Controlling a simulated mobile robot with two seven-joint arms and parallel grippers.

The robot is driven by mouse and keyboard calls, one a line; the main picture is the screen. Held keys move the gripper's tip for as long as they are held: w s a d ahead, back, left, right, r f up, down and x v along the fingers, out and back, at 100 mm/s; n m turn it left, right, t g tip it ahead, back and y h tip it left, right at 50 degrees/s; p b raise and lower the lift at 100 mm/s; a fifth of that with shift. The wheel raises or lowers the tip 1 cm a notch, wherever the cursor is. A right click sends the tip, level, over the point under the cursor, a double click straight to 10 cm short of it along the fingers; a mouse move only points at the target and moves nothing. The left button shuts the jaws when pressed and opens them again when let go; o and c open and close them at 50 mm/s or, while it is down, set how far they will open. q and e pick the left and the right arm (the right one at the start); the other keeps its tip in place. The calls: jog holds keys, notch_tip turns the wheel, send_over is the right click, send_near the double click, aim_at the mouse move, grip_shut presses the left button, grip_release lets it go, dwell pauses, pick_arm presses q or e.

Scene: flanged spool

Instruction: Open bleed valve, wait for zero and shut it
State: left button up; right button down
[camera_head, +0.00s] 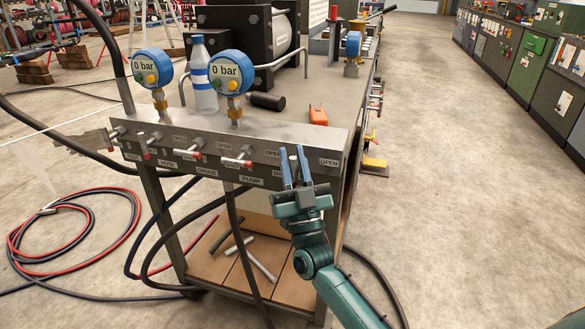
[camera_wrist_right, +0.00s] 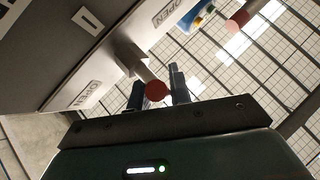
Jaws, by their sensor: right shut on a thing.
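The steel valve manifold (camera_head: 225,148) runs along the bench front, with several small red-tipped levers and OPEN labels. My right gripper (camera_head: 293,155) is at its right end, its blue fingers pointing up in front of a valve. In the right wrist view my right gripper (camera_wrist_right: 156,80) is shut on a red-tipped valve lever (camera_wrist_right: 155,91), one finger on each side. This valve's name label is hidden, so I cannot tell if it is the bleed valve. The left blue gauge (camera_head: 149,70) and the right blue gauge (camera_head: 231,73) both read 0 bar. My left gripper is not in view.
A water bottle (camera_head: 203,75), a black pump unit (camera_head: 240,38) and an orange tool (camera_head: 318,115) stand or lie on the bench. Hoses (camera_head: 75,225) coil on the floor at left. Open floor lies at right, before the cabinets (camera_head: 525,65).

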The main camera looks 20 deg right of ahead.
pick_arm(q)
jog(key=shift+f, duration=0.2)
pick_arm(e)
jog(key=shift+a+f, duration=0.15)
jog(key=shift+f, duration=0.1)
jog(key=c, duration=1.5)
grip_release()
jog(key=shift+o, duration=0.9)
jog(key=shift+r, duration=0.15)
